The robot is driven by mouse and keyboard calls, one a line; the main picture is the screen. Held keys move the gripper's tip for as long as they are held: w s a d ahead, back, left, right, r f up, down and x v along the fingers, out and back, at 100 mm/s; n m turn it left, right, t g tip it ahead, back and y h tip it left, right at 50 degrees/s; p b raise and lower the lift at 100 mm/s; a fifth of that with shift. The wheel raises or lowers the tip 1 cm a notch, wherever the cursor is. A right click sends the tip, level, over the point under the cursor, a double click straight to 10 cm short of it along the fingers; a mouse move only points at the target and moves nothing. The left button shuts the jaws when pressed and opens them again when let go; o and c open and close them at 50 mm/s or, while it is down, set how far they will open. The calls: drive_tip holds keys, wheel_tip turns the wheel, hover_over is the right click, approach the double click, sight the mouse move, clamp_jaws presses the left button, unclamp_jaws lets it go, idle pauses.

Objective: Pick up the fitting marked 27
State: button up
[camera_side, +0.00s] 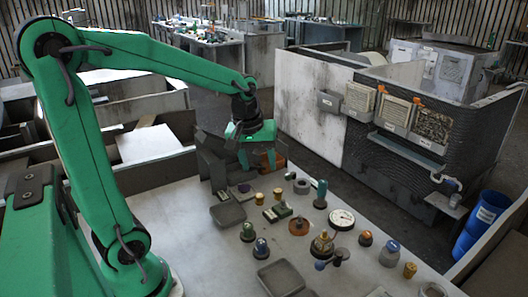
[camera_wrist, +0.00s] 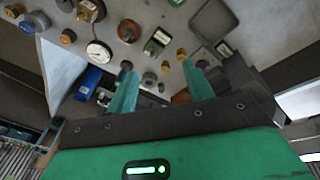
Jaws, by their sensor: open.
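My gripper (camera_side: 257,158) is open and empty above the far part of the grey table. Its two green fingers stand well apart in the wrist view (camera_wrist: 160,87). No marking 27 is readable in either view, so I cannot tell which fitting bears it.
Two shallow grey trays (camera_side: 228,214) (camera_side: 281,278) lie at the left and front. Bare table shows at the left.

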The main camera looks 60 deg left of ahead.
sight(259, 195)
drive_tip(key=w+a+f+n, duration=0.2)
drive_tip(key=a+f, duration=0.1)
drive_tip(key=f, duration=0.1)
drive_tip(key=w+a+f+n+g, duration=0.1)
drive_tip(key=w+a+f+n, duration=0.1)
drive_tip(key=a+f+n, duration=0.1)
drive_tip(key=w+a+f+n+g, duration=0.1)
drive_tip(key=w+a+f+n, duration=0.1)
drive_tip(key=a+f+n, duration=0.1)
drive_tip(key=shift+a+f+h, duration=0.3)
drive_tip(key=shift+a+f, duration=0.05)
drive_tip(key=shift+f, duration=0.45)
drive_tip(key=shift+w+a+f+n+g, duration=0.1)
drive_tip(key=shift+a+f+n+g, duration=0.2)
drive_tip(key=shift+f, duration=0.1)
drive_tip(key=shift+d+f, duration=0.1)
drive_tip(key=shift+f, duration=1.2)
drive_tip(key=shift+d+f, duration=0.15)
drive_tip(key=shift+f, duration=2.45)
drive_tip(key=c, duration=1.1)
